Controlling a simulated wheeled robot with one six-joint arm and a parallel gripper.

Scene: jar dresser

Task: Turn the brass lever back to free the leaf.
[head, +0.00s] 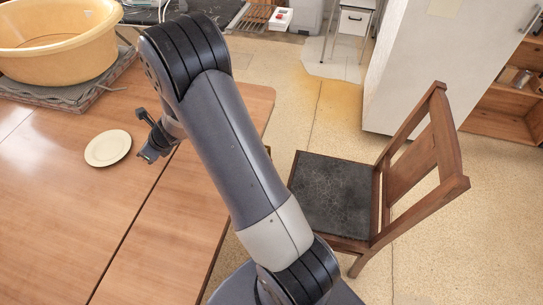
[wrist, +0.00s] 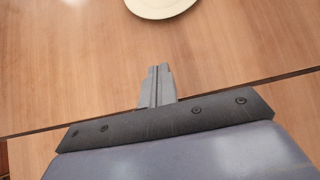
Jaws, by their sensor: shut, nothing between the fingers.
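No brass lever shows in either view; it may be under the table or behind my arm. The wooden table (head: 60,215) has a dark straight seam (head: 128,238) across its top, which also shows in the wrist view (wrist: 292,74). The table part right of the seam (head: 185,215) looks like a leaf, level with the rest. My gripper (head: 146,156) is above the table, just right of a cream plate (head: 107,148). In the wrist view my gripper (wrist: 158,70) is shut and empty, its fingers pointing toward the plate (wrist: 160,6).
A yellow basin (head: 55,45) stands on a grey slab at the table's far left. A wooden chair (head: 335,190) with a dark seat stands right of the table. A white cabinet (head: 435,70) is behind it. Open floor (head: 440,250) lies at the right.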

